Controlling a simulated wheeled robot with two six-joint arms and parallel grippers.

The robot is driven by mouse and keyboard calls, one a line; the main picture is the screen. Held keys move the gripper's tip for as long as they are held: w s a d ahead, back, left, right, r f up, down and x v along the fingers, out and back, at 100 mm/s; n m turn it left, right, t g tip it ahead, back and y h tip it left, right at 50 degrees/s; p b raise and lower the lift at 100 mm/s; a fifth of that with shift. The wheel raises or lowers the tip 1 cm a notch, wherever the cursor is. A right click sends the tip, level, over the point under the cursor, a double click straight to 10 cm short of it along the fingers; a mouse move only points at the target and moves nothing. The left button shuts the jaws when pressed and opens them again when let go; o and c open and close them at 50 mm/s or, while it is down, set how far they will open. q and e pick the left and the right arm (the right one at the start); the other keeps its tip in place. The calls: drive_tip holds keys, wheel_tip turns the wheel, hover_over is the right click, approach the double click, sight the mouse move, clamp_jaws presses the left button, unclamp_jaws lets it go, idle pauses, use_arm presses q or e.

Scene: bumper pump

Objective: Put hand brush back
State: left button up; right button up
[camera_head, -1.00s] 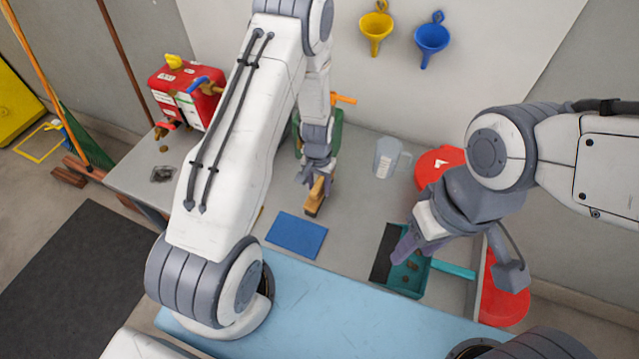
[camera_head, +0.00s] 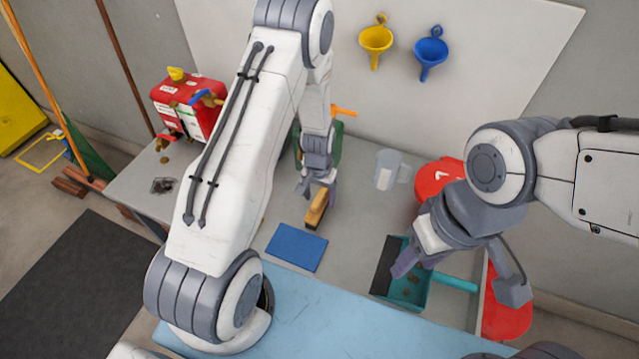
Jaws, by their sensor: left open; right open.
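The hand brush (camera_head: 316,211), with a tan wooden body and a dark underside, is on the grey bench just behind the blue mat (camera_head: 297,248). My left gripper (camera_head: 318,192) is open, just above and behind the brush; I cannot tell whether it touches it. My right gripper (camera_head: 453,272) is open above the teal dustpan (camera_head: 408,290), which holds some brown bits. My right arm covers part of the dustpan.
A clear jug (camera_head: 387,170) and a red round lid (camera_head: 437,180) stand at the back right. A red canister (camera_head: 187,103) is at the back left. A green object (camera_head: 336,146) is partly hidden behind my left arm. Yellow and blue funnels hang on the wall.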

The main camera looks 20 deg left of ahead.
use_arm(q)
wheel_tip(320, 180, up, 11)
drive_tip(key=shift+a+f+b, duration=0.1)
drive_tip(key=shift+b, duration=1.15)
drive_tip(key=s+d+r+m, duration=0.5)
drive_tip(key=s+d+r, duration=0.8)
drive_tip(key=s+d, duration=0.15)
drive_tip(key=s+r+m, duration=0.1)
drive_tip(key=s+r, duration=0.1)
drive_tip(key=s, duration=0.7)
drive_tip(key=shift+m+h, duration=0.4)
drive_tip(key=shift+s, duration=0.1)
